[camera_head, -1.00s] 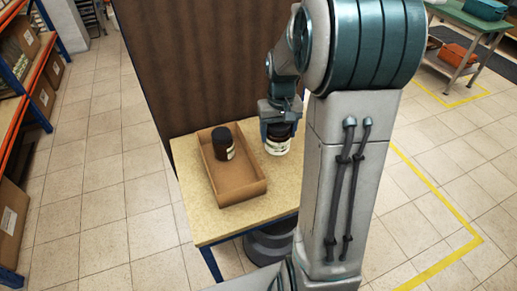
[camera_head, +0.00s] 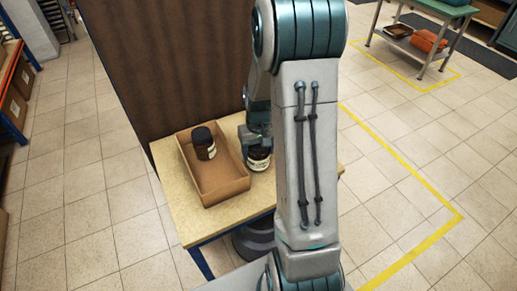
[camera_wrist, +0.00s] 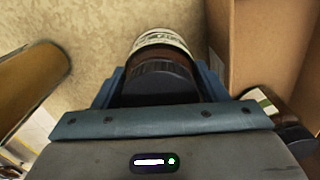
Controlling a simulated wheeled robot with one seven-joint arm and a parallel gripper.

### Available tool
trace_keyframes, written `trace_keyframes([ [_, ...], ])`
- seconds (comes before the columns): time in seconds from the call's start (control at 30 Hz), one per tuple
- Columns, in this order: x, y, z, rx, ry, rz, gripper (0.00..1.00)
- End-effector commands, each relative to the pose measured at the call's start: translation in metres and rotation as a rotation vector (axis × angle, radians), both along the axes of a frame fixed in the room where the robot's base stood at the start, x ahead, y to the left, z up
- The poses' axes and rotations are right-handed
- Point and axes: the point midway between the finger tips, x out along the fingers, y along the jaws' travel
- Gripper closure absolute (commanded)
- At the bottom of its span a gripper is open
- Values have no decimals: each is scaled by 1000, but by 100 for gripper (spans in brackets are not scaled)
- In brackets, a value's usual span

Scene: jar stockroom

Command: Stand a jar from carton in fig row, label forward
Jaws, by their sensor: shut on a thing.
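My gripper (camera_head: 258,136) is shut on a dark jar (camera_head: 258,160) with a dark lid and a pale label, at the right of the carton. The held jar looks upright, low at the tabletop; I cannot tell whether it touches. In the wrist view my gripper (camera_wrist: 168,90) grips the jar's lid end, and the pale label (camera_wrist: 162,40) shows beyond it. The open cardboard carton (camera_head: 232,188) stands on the table. I cannot make out the label wording or a fig row.
The small table (camera_head: 180,205) has a pale speckled top, with bare strips around the carton. A tall brown panel (camera_head: 165,60) rises behind it. A green-topped workbench (camera_head: 440,10) with bins stands far right, and orange-blue shelving (camera_head: 15,95) at left. Tiled floor lies open between.

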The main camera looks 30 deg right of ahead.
Motion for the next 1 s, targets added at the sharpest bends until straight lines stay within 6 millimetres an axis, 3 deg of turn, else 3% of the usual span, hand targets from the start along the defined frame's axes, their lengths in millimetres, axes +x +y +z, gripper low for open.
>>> trace_keyframes([
  [0.2,1,0,-4,0,-1,0,79],
  [0.23,0,0,-3,0,0,0,26],
  [0.67,1,0,5,0,-2,0,25],
  [1.0,1,0,74,-2,-6,0,25],
])
